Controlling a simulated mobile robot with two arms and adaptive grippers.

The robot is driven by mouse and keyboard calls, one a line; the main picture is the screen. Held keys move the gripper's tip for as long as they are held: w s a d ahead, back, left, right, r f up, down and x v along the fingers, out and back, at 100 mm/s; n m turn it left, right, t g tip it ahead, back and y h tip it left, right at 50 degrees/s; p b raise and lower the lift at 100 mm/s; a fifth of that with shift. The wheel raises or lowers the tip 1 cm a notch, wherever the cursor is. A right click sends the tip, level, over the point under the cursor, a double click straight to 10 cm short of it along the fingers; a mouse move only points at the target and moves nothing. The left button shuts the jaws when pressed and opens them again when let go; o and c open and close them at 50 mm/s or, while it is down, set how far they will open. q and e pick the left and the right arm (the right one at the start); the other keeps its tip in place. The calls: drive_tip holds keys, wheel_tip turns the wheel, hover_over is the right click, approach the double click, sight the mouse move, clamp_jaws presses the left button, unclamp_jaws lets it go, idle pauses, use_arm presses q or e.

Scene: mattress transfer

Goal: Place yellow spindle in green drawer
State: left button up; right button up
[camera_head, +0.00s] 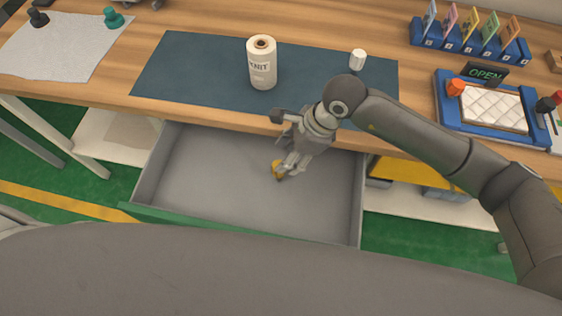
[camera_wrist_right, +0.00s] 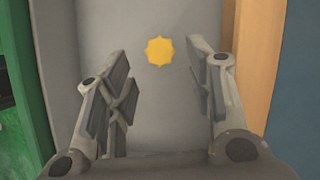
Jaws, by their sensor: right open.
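The green drawer (camera_head: 150,215) is pulled open below the table edge; its front is green and its inside is grey. The yellow spindle (camera_head: 278,171) is inside the drawer's outline, right of its middle and partly hidden by my right gripper (camera_head: 287,167). In the right wrist view the spindle (camera_wrist_right: 160,51) shows as a toothed yellow disc against the grey drawer floor (camera_wrist_right: 160,110). My right gripper (camera_wrist_right: 165,78) points down into the drawer, open, with the spindle apart from both fingers. My left gripper is not in view.
A white labelled spool (camera_head: 262,70) and a small white cylinder (camera_head: 357,60) stand on the dark blue mat (camera_head: 190,75). A blue tray (camera_head: 445,115) with a white quilted pad (camera_head: 492,107) lies at right. The left part of the drawer is empty.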

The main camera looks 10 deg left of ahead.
drive_tip(key=v, duration=0.5)
drive_tip(key=shift+d+r+b, duration=0.1)
drive_tip(key=shift+r+b, duration=0.3)
drive_tip(key=shift+f, duration=0.1)
